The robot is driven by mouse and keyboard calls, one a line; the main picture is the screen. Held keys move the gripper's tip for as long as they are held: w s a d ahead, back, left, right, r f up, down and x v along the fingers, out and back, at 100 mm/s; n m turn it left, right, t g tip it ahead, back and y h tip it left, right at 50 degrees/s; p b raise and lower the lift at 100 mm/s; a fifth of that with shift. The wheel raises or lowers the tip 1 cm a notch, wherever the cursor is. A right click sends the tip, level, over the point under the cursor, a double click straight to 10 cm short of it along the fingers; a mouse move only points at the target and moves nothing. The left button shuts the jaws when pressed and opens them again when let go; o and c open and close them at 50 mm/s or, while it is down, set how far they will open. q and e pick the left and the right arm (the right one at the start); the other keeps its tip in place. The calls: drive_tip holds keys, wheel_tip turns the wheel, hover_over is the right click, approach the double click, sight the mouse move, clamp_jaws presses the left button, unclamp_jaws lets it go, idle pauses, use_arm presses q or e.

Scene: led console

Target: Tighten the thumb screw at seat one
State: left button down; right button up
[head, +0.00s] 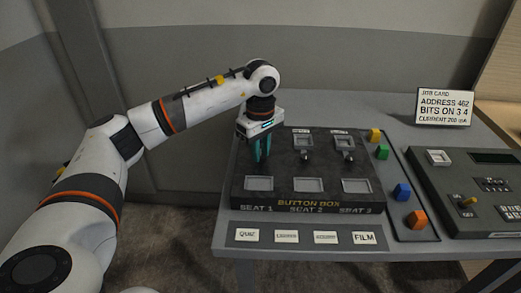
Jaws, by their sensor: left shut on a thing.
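The dark button box (309,218) sits on the grey table, with seats labelled 1, 2 and 3 along its front edge. My left gripper (262,158) points straight down over the back of the seat 1 column. Its teal fingers are shut on the seat one thumb screw, which the fingers hide. The matching small screws at seat 2 (305,157) and seat 3 (349,158) stand clear below their square frames. The front window of seat 1 (259,184) is visible and looks empty. My right gripper is out of view.
A console (440,190) stands further right, with a job card (444,106) behind. Label tiles, including FILM (364,237), lie along the front.

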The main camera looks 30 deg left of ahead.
sight(261, 156)
use_arm(q)
drive_tip(key=shift+w+r, duration=0.15)
drive_tip(key=shift+r, duration=0.15)
drive_tip(key=c, duration=1.5)
unclamp_jaws()
drive_tip(key=o, duration=0.3)
drive_tip(key=shift+f, duration=0.15)
wheel_tip(261, 156, up, 12)
drive_tip(key=shift+f, duration=0.1)
